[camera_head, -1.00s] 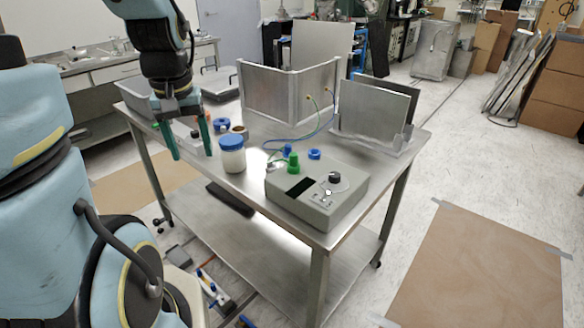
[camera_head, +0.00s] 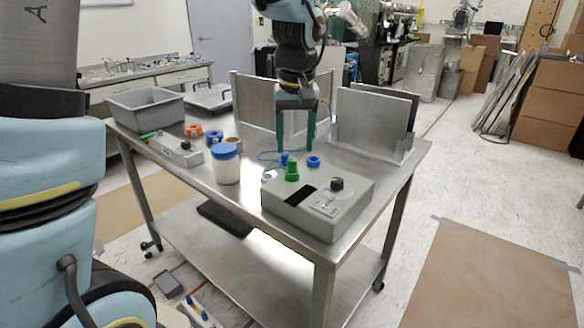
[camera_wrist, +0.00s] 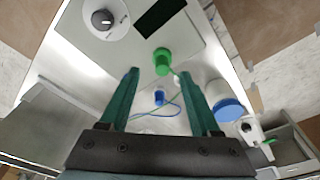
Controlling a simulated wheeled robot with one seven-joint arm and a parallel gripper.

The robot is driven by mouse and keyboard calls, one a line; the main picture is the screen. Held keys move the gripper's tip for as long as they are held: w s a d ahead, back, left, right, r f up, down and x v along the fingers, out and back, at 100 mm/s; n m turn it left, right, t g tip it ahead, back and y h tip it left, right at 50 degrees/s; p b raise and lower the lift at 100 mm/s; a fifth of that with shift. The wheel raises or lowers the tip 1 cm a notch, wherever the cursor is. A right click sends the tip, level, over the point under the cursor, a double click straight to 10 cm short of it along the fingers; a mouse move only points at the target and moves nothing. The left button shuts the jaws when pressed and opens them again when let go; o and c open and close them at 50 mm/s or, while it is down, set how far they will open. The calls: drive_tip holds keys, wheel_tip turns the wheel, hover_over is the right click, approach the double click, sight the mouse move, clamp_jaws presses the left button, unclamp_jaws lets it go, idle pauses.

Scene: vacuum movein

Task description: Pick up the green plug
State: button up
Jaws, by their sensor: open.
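The gripper also shows in the wrist view (camera_wrist: 158,75). A blue plug (camera_head: 285,158) with a thin cable sits just behind the green plug.
A white jar with a blue lid (camera_head: 226,163) stands left of the grey box. Metal plates (camera_head: 370,118) stand behind on the right. A grey bin (camera_head: 147,105) and a smaller box (camera_head: 178,150) are at the left.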

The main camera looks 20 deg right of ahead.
sight(292, 159)
drive_tip(key=f, duration=0.1)
drive_tip(key=w+f+p, duration=0.1)
drive_tip(key=f, duration=0.2)
drive_tip(key=shift+w, duration=0.25)
drive_tip(key=shift+f+p, duration=0.3)
drive_tip(key=shift+f, duration=0.25)
clamp_jaws()
